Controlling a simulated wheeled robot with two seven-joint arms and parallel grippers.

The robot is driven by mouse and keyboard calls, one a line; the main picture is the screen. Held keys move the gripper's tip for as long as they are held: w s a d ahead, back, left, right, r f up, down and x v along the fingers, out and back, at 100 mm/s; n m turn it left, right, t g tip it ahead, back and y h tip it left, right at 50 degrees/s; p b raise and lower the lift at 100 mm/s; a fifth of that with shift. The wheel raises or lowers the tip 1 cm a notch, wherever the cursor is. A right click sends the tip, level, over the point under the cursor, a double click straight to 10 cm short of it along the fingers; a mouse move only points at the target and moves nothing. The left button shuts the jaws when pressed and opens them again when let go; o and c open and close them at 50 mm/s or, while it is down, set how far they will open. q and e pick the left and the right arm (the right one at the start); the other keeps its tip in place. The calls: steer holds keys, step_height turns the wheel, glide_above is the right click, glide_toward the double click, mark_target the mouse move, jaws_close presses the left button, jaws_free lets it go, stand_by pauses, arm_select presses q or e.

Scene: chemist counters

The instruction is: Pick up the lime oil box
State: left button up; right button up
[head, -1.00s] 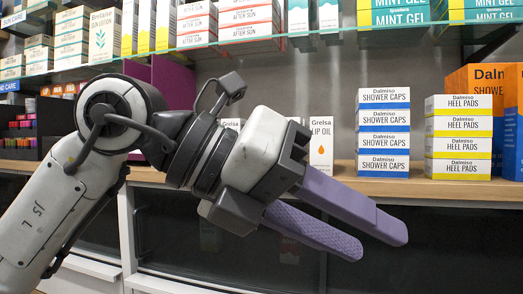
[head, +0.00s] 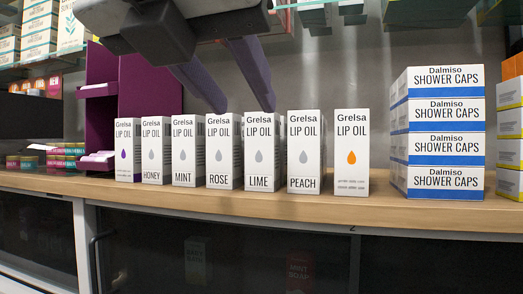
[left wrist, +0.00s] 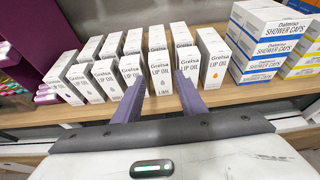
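The lime oil box (head: 260,155) is a white upright carton with a grey drop and the word LIME. It stands on the wooden shelf between the ROSE box (head: 223,155) and the PEACH box (head: 304,155). My left gripper (head: 245,108) comes down from the top, its two purple fingers open and empty. In the head view the fingertips end near the tops of the ROSE and LIME boxes. In the left wrist view the lime oil box (left wrist: 160,75) shows between the fingers; I cannot tell whether they touch it. My right gripper is not in view.
Other Grelsa lip oil boxes, such as MINT (head: 187,155) and the orange-drop box (head: 351,155), stand close on both sides, with more behind. Shower caps boxes (head: 445,135) are stacked at right. A purple display (head: 145,85) stands at left. A glass shelf edge (head: 345,22) is above.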

mark_target(259, 125)
arm_select(q)
steer(key=x, duration=0.3)
steer(key=shift+d+p, duration=0.1)
steer(key=shift+p, duration=0.25)
steer(key=p+x, duration=0.1)
steer(key=x, duration=0.3)
steer(key=shift+w+p, duration=0.3)
steer(key=shift+p, duration=0.05)
steer(key=shift+w+d+f, duration=0.1)
steer(key=shift+w+f, duration=0.15)
steer(key=shift+w, duration=0.05)
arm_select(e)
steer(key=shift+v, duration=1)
arm_select(q)
steer(key=shift+c, duration=0.5)
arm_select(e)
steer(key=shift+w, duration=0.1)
arm_select(q)
steer(key=c, duration=0.6)
steer(key=shift+r, duration=0.1)
